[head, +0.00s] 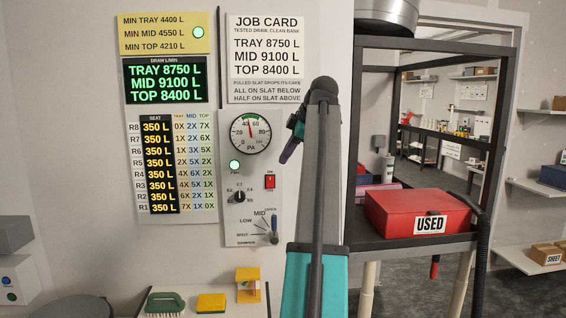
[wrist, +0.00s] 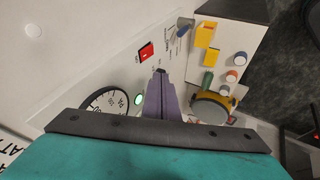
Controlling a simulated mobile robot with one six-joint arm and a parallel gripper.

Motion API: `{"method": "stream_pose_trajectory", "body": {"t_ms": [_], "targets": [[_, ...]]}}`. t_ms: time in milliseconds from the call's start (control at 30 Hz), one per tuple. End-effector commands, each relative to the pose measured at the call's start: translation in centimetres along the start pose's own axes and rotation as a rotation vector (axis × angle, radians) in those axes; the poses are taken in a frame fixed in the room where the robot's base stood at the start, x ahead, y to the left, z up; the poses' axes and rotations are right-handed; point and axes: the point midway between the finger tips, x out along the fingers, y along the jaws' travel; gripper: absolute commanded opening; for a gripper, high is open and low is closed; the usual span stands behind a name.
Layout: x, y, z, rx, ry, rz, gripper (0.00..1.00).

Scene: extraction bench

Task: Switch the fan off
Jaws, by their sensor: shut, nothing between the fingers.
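The fan panel (head: 232,222) is on the wall left of my arm. Its red rocker switch (head: 270,181) sits right of a lit green lamp (head: 235,165); small lettering is above and below it. The switch (wrist: 146,50) also shows in the wrist view, ahead and slightly left of the fingertips. A round PA gauge (head: 250,135) above the switch has its needle near the top of the dial. My gripper (head: 286,156) has purple fingers, shut and empty, up and right of the switch in the head view. In the wrist view my gripper (wrist: 160,72) appears apart from it.
Below the switch are a black knob (head: 240,197) and a damper lever (head: 274,230). A ledge below holds a green brush (head: 165,302), a yellow sponge (head: 211,302) and a yellow stand (head: 248,284). A dark frame with a red USED box (head: 415,212) stands at right.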

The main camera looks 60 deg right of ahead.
Motion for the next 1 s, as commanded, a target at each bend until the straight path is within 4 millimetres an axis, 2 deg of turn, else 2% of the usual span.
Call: {"method": "stream_pose_trajectory", "body": {"t_ms": [500,1000], "targets": [[1.07,-0.67,0.71,0.013,-0.007,-0.036,0.00],[0.99,-0.85,0.62,0.017,-0.010,-0.049,0.00]]}}
